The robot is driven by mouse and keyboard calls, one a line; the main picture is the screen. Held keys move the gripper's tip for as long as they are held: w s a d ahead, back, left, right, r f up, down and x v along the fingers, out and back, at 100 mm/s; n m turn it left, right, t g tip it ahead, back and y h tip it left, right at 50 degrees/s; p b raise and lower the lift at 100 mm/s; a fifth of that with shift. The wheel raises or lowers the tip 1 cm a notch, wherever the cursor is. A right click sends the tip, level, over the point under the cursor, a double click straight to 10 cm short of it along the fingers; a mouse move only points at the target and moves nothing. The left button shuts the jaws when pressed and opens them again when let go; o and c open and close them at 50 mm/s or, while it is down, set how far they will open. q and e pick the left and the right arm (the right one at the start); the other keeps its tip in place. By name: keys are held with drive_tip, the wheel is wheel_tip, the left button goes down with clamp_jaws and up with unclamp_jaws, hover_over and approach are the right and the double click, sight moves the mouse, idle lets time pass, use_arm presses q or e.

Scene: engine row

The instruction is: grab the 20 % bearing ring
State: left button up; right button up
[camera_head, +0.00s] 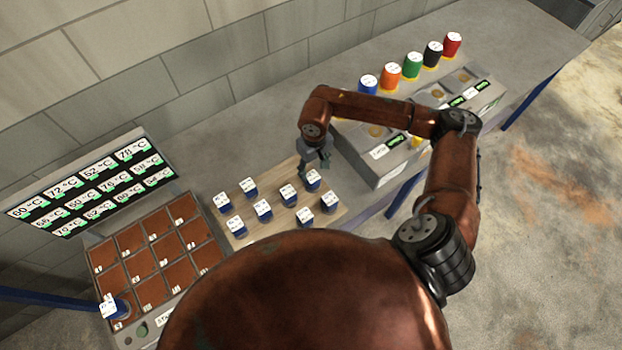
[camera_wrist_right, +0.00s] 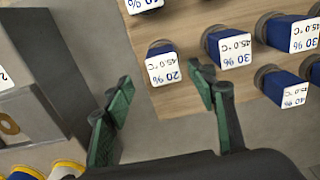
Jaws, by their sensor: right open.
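The 20 % bearing ring (camera_wrist_right: 163,65) is a blue ring with a white label reading 20 % and 45.0 °C. It sits near the corner of the wooden board (camera_wrist_right: 190,102). In the head view it appears to be the ring (camera_head: 312,181) at the board's far right corner. My right gripper (camera_head: 318,162) is just above and behind it. In the right wrist view the open green fingers (camera_wrist_right: 161,90) stand apart, with the ring ahead of the gap between them and nothing held. My left gripper is not in view.
Several similar blue rings stand close by, including a 30 % one (camera_wrist_right: 230,47). A grey machine (camera_head: 385,165) with colored cups behind it stands to the right. A compartment tray (camera_head: 150,240), one ring (camera_head: 117,308) in it, and a temperature board (camera_head: 95,185) are left.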

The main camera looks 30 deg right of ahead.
sight(312, 176)
drive_tip(key=f+p, duration=0.1)
drive_tip(key=f, duration=0.2)
drive_tip(key=shift+a+p, duration=0.3)
drive_tip(key=shift+p, duration=0.05)
wheel_tip(312, 176, down, 2)
drive_tip(key=shift+w+f, duration=0.1)
drive_tip(key=shift+f, duration=0.2)
drive_tip(key=c, duration=1.4)
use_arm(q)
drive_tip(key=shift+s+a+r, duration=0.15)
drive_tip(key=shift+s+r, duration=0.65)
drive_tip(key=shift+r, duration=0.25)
use_arm(e)
clamp_jaws()
